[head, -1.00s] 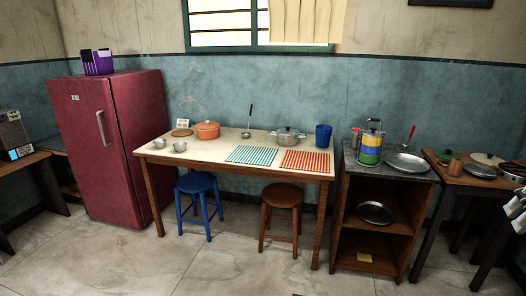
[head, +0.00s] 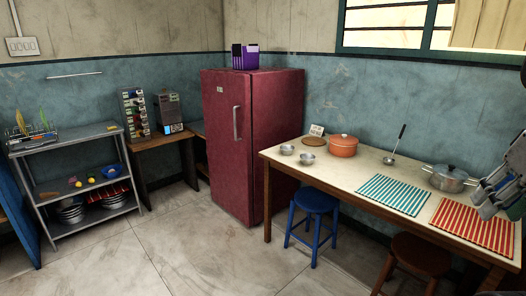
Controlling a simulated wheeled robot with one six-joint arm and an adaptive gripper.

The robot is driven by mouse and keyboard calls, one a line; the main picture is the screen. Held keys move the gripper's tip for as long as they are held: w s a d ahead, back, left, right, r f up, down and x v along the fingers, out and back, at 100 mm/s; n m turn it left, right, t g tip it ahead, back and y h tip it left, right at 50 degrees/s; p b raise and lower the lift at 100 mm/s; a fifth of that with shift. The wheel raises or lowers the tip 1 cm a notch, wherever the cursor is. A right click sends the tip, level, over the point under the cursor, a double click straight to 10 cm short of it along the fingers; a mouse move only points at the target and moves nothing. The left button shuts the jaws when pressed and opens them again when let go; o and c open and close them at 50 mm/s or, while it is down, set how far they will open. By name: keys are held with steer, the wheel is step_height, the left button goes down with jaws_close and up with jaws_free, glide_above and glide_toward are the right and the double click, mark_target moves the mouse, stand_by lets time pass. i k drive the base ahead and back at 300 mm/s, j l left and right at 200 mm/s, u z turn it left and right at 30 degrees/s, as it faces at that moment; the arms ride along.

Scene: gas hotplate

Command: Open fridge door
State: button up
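The red fridge (head: 226,165) stands against the back wall, left of the long table. Its door is shut. My gripper (head: 490,197) shows in part at the right edge of the head view, in front of the table's right end and far from the fridge. I cannot make out whether its fingers are open or shut.
A table (head: 290,178) with pots and striped mats stands right of the fridge. A blue stool (head: 316,202) and a brown stool (head: 420,256) stand before it. A metal shelf (head: 75,180) is at the left. The floor (head: 185,245) before the fridge is clear.

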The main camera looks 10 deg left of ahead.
mark_target(226, 96)
steer(key=i+j+u, duration=0.15)
steer(key=i+u, duration=0.3)
steer(key=i, duration=0.2)
steer(key=i+l+u, duration=0.1)
steer(key=i+u, duration=0.35)
steer(key=i, duration=0.15)
steer(key=i+j, duration=0.1)
steer(key=i, duration=1.65)
steer(key=i+j+z, duration=0.1)
steer(key=z, duration=0.9)
